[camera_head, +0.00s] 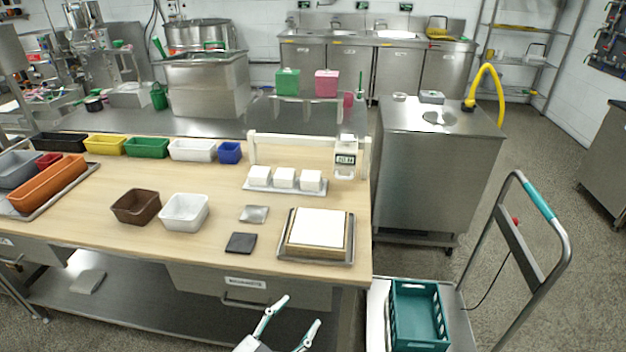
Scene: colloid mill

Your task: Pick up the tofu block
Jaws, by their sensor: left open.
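Three white blocks, likely tofu, stand in a row on a small light tray (250,188) on the wooden table: a left block (259,175), a middle block (284,178) and a right block (310,180). A larger flat white slab (319,228) lies on a wooden board in a metal tray (318,259) near the table's front right corner. I cannot tell whether this slab is also tofu. My left gripper (300,310) is open and empty at the bottom of the view, in front of the table edge and apart from all blocks. My right gripper is not in view.
A brown bin (136,206) and a white bin (185,211) stand left of the blocks. A dark square (241,243) and a metal square (254,214) lie between. A scale-like device (345,160) stands behind right. A cart with a teal crate (418,315) is at the lower right.

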